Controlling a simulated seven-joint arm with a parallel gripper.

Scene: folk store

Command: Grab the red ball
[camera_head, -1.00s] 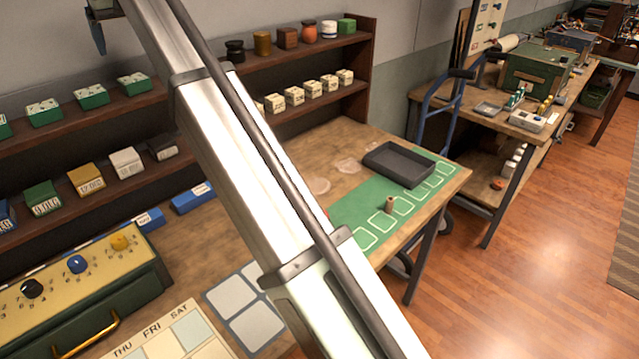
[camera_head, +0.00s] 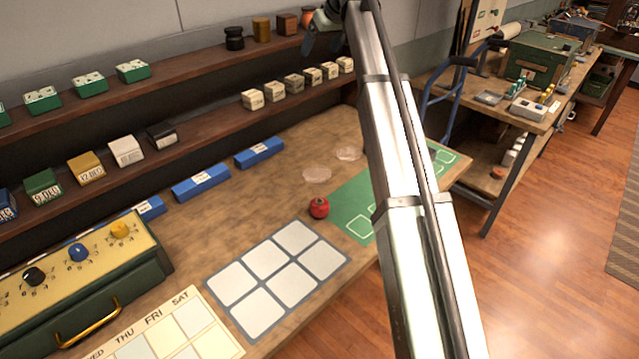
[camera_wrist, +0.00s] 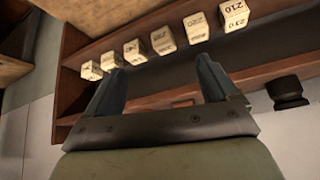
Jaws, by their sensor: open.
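The red ball (camera_head: 319,207) lies on the wooden table, at the left edge of the green mat (camera_head: 352,214) and behind the grey grid of pale squares. It is in plain sight in the head view and does not show in the wrist view. My gripper (camera_head: 322,22) is high at the top of the head view, in front of the upper shelf and well above the ball. In the wrist view my gripper (camera_wrist: 160,75) has its two fingers spread apart with nothing between them.
A shelf with cream blocks (camera_head: 294,85) stands behind the table; these blocks also show past the fingers in the wrist view (camera_wrist: 162,41). Blue boxes (camera_head: 200,183) line the table's back. A green-and-cream control box (camera_head: 85,265) stands at left. Table around the ball is clear.

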